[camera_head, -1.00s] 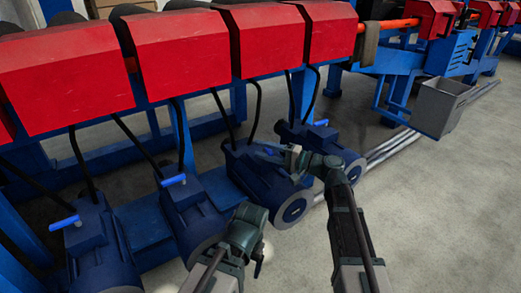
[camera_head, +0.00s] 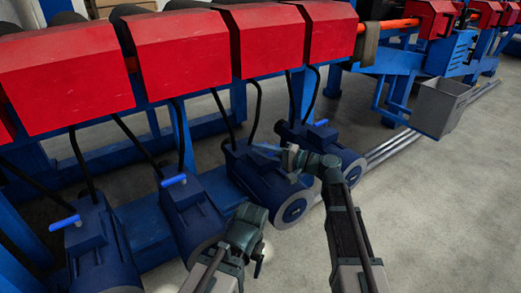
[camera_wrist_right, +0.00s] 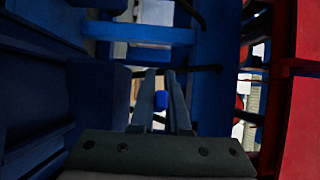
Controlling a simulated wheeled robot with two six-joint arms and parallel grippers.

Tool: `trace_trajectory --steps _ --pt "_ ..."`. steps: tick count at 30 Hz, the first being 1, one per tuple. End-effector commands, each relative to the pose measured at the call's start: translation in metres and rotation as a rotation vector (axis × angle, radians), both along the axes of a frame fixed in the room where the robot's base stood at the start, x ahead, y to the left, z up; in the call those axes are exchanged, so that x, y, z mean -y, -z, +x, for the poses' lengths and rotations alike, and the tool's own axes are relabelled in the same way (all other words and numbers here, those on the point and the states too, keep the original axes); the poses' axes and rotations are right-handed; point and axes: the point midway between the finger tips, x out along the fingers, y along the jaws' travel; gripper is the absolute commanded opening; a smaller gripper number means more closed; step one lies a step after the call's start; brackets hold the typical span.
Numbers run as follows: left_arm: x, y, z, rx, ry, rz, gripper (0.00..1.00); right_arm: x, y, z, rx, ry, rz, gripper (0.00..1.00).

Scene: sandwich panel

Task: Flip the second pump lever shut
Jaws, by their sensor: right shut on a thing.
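Several dark blue pumps stand in a row in the head view. The pump (camera_head: 262,178) second from the right is the one at my right gripper (camera_head: 279,152). Its blue lever (camera_head: 265,147) shows just left of the gripper and is partly hidden by it. In the right wrist view my gripper's two fingers (camera_wrist_right: 164,98) are on either side of a small bright blue piece (camera_wrist_right: 161,100) of the lever, shut on it. My left gripper (camera_head: 258,268) hangs low in the head view, pointing down, away from the pumps' levers; its fingers are too small to judge.
Other blue levers show on the far right pump (camera_head: 321,122) and the two left pumps (camera_head: 174,180), (camera_head: 65,222). Black hoses run up to red hoods (camera_head: 265,40).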

Motion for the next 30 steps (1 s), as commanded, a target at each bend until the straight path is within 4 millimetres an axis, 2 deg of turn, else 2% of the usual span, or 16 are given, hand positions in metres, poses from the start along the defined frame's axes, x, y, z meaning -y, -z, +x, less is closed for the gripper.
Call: trace_trajectory --steps 12,23,24,28,30 --pt "0.0 0.0001 0.0 0.0 0.0 0.0 0.78 0.0068 0.0005 0.0005 0.001 -0.246 -0.001 0.0" --pt "0.0 0.0002 0.0 0.0 0.0 0.0 0.78 0.0077 0.0005 -0.0026 0.001 -0.269 -0.001 0.0" --pt "0.0 0.0002 0.0 0.0 0.0 0.0 0.78 0.0077 0.0005 -0.0026 0.001 -0.269 -0.001 0.17" --pt "0.0 0.0001 0.0 0.0 0.0 0.0 0.78 0.0077 0.0004 -0.0026 0.0 -0.269 -0.001 0.41" --pt "0.0 0.0001 0.0 0.0 0.0 0.0 0.78 0.0076 0.0003 -0.0025 0.0 -0.269 -0.001 0.44"
